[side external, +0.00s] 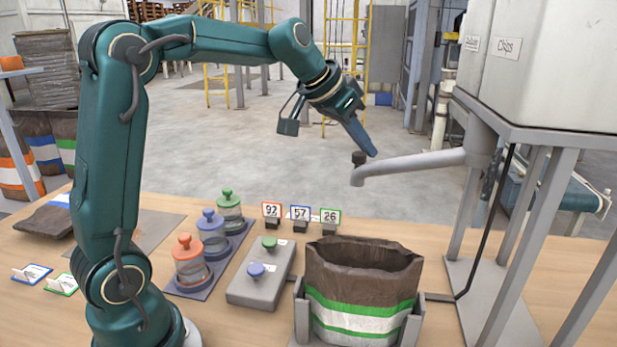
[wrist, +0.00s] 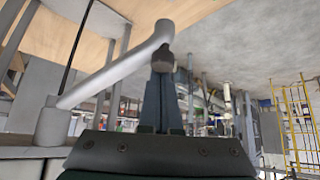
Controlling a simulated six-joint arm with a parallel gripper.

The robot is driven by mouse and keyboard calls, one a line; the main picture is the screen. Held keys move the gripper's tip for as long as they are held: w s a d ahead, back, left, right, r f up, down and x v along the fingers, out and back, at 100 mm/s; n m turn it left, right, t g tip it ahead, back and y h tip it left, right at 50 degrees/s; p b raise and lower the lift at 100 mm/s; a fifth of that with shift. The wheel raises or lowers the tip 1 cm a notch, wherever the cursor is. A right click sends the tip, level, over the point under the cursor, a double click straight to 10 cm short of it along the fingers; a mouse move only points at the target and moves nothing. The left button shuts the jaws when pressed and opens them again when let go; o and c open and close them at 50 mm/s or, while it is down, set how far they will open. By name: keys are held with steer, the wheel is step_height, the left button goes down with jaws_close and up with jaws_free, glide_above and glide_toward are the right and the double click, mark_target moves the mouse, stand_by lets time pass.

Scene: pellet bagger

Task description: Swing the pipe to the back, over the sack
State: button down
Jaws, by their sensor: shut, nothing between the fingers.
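The grey pipe (side external: 415,163) reaches left from the hopper's outlet, its end bent down and topped by a dark knob (side external: 359,158). It also crosses the wrist view (wrist: 115,70). My gripper (side external: 372,153) is shut and empty, angled down from above, with its fingertips close by the knob. In the wrist view my fingers (wrist: 162,75) point at the knob; I cannot tell whether they touch it. The open brown sack (side external: 362,262), with green and white bands, stands upright in a grey holder at the front. The pipe's end appears above and beyond the sack in the side view.
The white hopper (side external: 555,65) stands on a grey frame (side external: 525,205) at right. Lidded jars (side external: 190,262), a two-button box (side external: 262,275) and number cards (side external: 300,213) are on the table left of the sack. A folded sack (side external: 45,222) lies at far left.

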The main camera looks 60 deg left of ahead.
steer(key=s+d+n+g+y, duration=0.2)
steer(key=s+d+n+y, duration=0.4)
steer(key=s+d+n, duration=0.4)
steer(key=shift+s+d+g, duration=0.3)
steer(key=shift+s+d, duration=0.15)
steer(key=shift+d, duration=1)
steer(key=shift+d, duration=0.1)
